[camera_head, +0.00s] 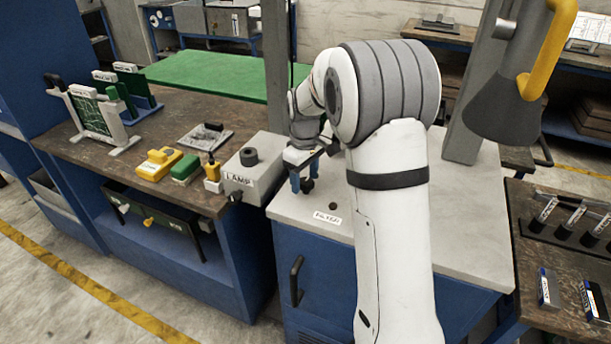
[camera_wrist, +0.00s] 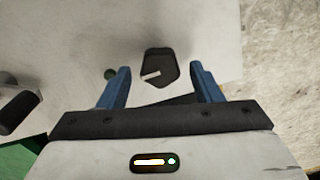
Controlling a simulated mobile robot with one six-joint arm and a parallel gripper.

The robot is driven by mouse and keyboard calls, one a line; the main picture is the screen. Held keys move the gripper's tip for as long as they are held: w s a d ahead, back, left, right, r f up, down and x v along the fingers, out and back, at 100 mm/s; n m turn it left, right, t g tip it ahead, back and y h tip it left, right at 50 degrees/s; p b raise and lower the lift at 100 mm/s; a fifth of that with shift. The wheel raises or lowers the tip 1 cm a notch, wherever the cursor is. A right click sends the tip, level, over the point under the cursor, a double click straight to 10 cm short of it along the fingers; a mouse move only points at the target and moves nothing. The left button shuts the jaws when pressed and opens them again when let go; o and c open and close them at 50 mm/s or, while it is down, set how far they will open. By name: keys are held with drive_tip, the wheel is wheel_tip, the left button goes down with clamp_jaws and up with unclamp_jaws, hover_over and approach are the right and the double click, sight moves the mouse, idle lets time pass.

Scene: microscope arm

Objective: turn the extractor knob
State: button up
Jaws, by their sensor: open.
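A dark knob (camera_wrist: 160,68) with a white pointer line shows in the wrist view on a pale surface. Its pointer lies toward the left, slightly down. My gripper (camera_wrist: 162,80) is open, with one blue finger on each side of the knob and visible gaps between. In the head view my gripper (camera_head: 302,184) points down over the pale cabinet top, just right of the lamp box. The dark knob (camera_head: 308,186) shows there as a small shape by the fingertips, partly hidden. Whether the fingertips are level with it I cannot tell.
The box labelled LAMP (camera_head: 265,182), with a dark cylinder (camera_head: 249,156) on top, stands close left of my gripper. A FILTER label (camera_head: 327,218) lies on the cabinet top (camera_head: 465,235). A dark hood (camera_head: 503,105) with a yellow handle hangs at right.

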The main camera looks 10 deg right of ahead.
drive_tip(key=shift+c, duration=0.5)
drive_tip(key=c, duration=0.9)
drive_tip(key=m, duration=0.4)
drive_tip(key=shift+d+m, duration=0.1)
drive_tip(key=shift+m, duration=0.3)
drive_tip(key=m, duration=0.4)
drive_tip(key=shift+m+b, duration=0.3)
drive_tip(key=m, duration=0.4)
drive_tip(key=shift+d+r+m, duration=0.1)
drive_tip(key=shift+d+m, duration=0.05)
drive_tip(key=shift+m, duration=2.05)
